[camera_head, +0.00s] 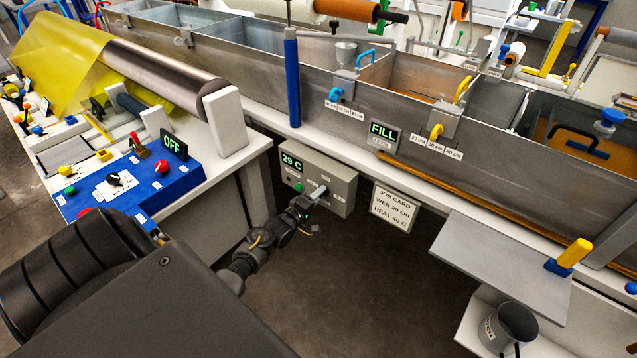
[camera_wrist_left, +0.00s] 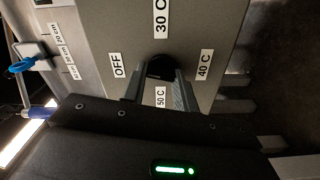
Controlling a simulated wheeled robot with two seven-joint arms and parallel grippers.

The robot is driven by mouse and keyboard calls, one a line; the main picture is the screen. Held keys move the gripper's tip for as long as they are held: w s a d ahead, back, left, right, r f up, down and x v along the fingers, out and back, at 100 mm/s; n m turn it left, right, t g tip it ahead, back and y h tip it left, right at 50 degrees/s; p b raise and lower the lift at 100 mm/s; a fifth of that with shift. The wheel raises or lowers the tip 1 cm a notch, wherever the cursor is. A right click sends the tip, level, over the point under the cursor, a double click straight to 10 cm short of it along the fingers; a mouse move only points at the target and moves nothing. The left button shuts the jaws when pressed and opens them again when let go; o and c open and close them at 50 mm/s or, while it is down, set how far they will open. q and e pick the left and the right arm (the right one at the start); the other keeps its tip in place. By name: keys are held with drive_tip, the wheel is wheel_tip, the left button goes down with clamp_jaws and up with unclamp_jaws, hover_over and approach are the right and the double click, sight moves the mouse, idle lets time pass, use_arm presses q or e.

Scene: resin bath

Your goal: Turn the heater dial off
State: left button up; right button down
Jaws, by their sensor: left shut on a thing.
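The heater box (camera_head: 338,186) is a grey box under the bath's front edge, with a display reading 29 C (camera_head: 291,162). My left gripper (camera_head: 317,193) is at its front, shut on the dark heater dial. In the left wrist view the dial (camera_wrist_left: 160,67) sits between the two fingers of the gripper (camera_wrist_left: 159,88). Around it are the labels OFF (camera_wrist_left: 118,65), 30 C (camera_wrist_left: 161,17), 40 C (camera_wrist_left: 205,64) and 50 C (camera_wrist_left: 160,97). The fingers hide much of the dial, so I cannot tell which label it points to. My right gripper is out of view.
A job card (camera_head: 393,207) reading WEB 30 cm, HEAT 40 C hangs right of the box. A blue control panel (camera_head: 130,190) with an OFF display is at left. A grey shelf (camera_head: 500,262) juts out at right. The floor below is clear.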

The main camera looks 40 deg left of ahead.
use_arm(q)
drive_tip(key=shift+f+n+p, duration=0.1)
drive_tip(key=shift+n+p, duration=0.4)
drive_tip(key=shift+n, duration=0.9)
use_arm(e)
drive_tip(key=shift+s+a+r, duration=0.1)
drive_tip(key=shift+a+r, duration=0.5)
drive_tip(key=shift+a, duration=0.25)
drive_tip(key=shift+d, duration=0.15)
use_arm(q)
drive_tip(key=o, duration=1)
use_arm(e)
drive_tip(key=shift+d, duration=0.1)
use_arm(q)
drive_tip(key=shift+s, duration=0.1)
drive_tip(key=s, duration=1)
drive_tip(key=shift+s+d+p, duration=0.15)
drive_tip(key=shift+s+p, duration=0.15)
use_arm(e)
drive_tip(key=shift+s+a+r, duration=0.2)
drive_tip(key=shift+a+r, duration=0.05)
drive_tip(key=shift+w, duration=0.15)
